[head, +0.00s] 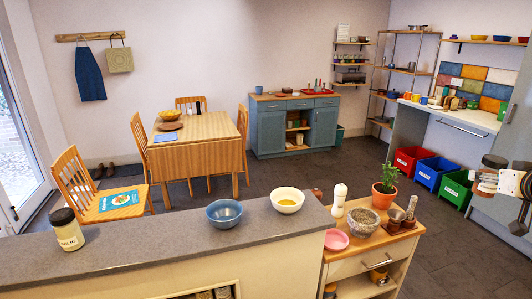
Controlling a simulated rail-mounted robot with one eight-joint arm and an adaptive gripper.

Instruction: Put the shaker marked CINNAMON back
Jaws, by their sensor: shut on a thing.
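My gripper (502,182) is at the right edge of the head view, in the air beyond the plant's right side.
The grey counter (150,245) also holds a blue bowl (225,213) and a cream bowl (287,200). A wooden cart (340,255) beside it carries a potted plant (385,188), a white mill (339,198) and a pink dish (336,240). Coloured bins (456,188) stand behind.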

